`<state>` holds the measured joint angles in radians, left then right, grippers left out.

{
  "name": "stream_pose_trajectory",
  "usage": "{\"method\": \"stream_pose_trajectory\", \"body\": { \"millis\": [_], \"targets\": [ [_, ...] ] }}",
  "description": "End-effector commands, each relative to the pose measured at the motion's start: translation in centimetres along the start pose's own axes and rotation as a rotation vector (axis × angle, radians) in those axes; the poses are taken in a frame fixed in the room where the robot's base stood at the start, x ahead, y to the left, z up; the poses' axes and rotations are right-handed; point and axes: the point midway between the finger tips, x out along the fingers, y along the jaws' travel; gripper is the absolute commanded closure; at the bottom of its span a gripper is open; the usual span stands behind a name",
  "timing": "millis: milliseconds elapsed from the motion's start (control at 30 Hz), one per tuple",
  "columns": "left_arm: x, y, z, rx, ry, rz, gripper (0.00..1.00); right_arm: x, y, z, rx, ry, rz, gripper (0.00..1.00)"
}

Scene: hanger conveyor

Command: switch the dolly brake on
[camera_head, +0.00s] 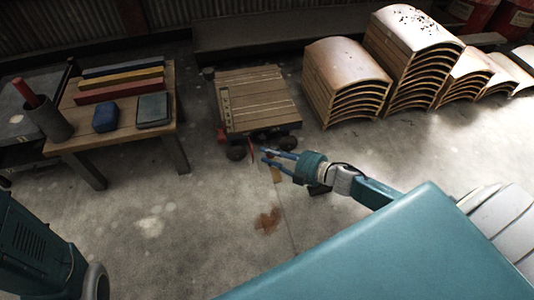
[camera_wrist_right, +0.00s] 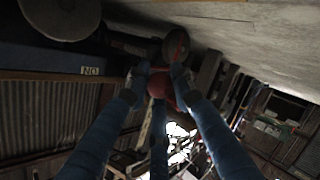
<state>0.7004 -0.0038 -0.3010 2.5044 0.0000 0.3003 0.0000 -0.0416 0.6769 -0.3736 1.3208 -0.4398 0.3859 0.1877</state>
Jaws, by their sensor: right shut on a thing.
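The dolly (camera_head: 262,97) is a low wooden-decked cart on dark wheels, standing on the concrete floor at the middle back. My right gripper (camera_head: 264,156) reaches its front edge from the right, by a thin red part (camera_head: 250,149) low on the front. In the right wrist view, the gripper's blue fingers (camera_wrist_right: 160,84) close around a red part (camera_wrist_right: 161,92), apparently the brake lever. Its full shape is hidden by the fingers. A small pale label (camera_wrist_right: 90,71) on the dolly's edge looks like "NO" in this turned view. My left gripper is out of view.
A wooden table (camera_head: 128,128) with coloured bars, a blue block and a dark box stands left of the dolly. Stacks of curved panels (camera_head: 345,75) stand to its right. The floor (camera_head: 180,230) in front is clear.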

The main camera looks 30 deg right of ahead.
Motion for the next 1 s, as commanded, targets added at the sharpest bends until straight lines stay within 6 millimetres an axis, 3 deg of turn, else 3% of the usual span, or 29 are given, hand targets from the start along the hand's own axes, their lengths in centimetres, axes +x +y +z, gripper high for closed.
{"method": "stream_pose_trajectory", "body": {
  "millis": [267,300,367,767,1000],
  "targets": [
    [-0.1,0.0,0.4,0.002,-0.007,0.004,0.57,0.0,-0.2,0.0,-0.001,0.001,-0.003,1.00],
    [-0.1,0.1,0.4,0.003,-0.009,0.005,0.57,0.0,-0.2,0.0,-0.001,0.001,-0.003,0.69],
    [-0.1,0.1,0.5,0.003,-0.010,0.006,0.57,0.0,-0.2,0.0,-0.001,0.000,-0.003,0.57],
    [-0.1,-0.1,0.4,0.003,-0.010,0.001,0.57,-0.2,0.5,-0.5,-0.003,0.000,0.000,0.57],
    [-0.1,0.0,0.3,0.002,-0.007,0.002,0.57,-1.4,3.3,-3.3,-0.006,0.002,-0.003,0.57]
  ]
}}
